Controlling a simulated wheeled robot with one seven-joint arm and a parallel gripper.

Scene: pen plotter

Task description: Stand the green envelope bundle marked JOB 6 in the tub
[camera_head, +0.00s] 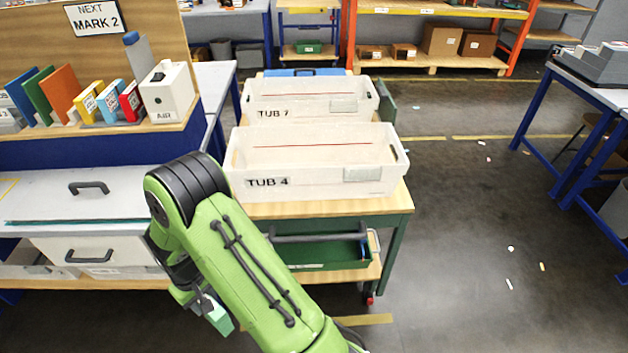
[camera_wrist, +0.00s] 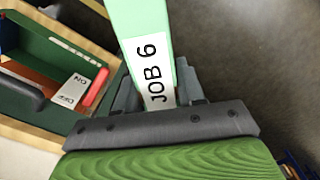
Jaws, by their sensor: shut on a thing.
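The green envelope bundle (camera_wrist: 133,17) carries a white label reading JOB 6 and shows close up in the wrist view. My gripper (camera_wrist: 162,92) is shut on it, with a finger on either side. In the head view the bundle (camera_head: 220,320) is a small pale green piece below my bent arm, low and in front of the bench. Two white tubs stand on the cart: TUB 4 (camera_head: 310,182) in front and TUB 7 (camera_head: 300,113) behind it. Both look empty inside, each with a red line along the inner wall. The bundle is outside both tubs.
The wooden cart (camera_head: 390,203) has a green lower tray (camera_head: 318,254). At the left, a grey bench holds a rack of coloured folders (camera_head: 65,90), a white AIR box (camera_head: 168,92) and a NEXT MARK 2 sign (camera_head: 95,18). Open floor lies right of the cart, with small scraps.

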